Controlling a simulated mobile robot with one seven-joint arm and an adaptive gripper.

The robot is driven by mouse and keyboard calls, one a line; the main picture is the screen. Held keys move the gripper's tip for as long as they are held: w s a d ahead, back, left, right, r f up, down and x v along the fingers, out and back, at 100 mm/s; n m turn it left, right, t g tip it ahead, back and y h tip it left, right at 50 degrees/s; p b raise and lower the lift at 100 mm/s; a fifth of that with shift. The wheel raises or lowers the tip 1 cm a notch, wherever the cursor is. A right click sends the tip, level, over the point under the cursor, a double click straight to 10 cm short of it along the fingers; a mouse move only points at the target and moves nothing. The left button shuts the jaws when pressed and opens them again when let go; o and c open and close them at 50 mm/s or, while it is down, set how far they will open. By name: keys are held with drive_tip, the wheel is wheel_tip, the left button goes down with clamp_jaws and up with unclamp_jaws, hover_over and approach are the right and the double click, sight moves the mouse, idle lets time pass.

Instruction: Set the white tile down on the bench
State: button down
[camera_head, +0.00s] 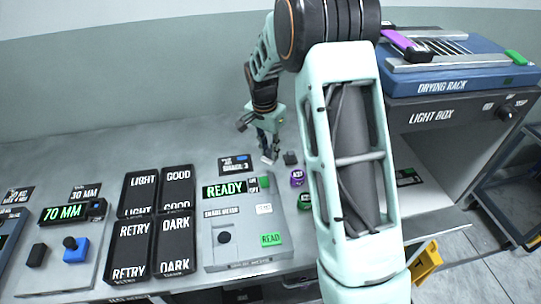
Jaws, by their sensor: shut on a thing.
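My gripper (268,152) is at the far middle of the grey bench (130,148), pointing down, behind the shade meter. It is shut on the small white tile (267,160), which shows as a pale sliver at the fingertips. The tile is low over the bench surface; I cannot tell whether it touches it. My arm hides part of the bench to the right of the gripper.
The shade meter (212,246) reads READY. A small dark block (290,158), a purple-topped pot (298,177) and a green-topped one (305,201) stand near the gripper. Black trays (178,187) are at left, the light box (440,116) at right. Bare bench lies behind the trays.

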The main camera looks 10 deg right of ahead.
sight(268, 152)
drive_tip(key=shift+w+d+f, duration=0.3)
drive_tip(key=shift+w+f, duration=0.15)
drive_tip(key=shift+f, duration=1.7)
drive_tip(key=c, duration=1.8)
unclamp_jaws()
drive_tip(key=shift+a+r, duration=0.1)
drive_tip(key=shift+r, duration=0.35)
drive_tip(key=r, duration=0.7)
drive_tip(key=s+a+r, duration=0.1)
drive_tip(key=r, duration=0.3)
drive_tip(key=shift+r, duration=0.15)
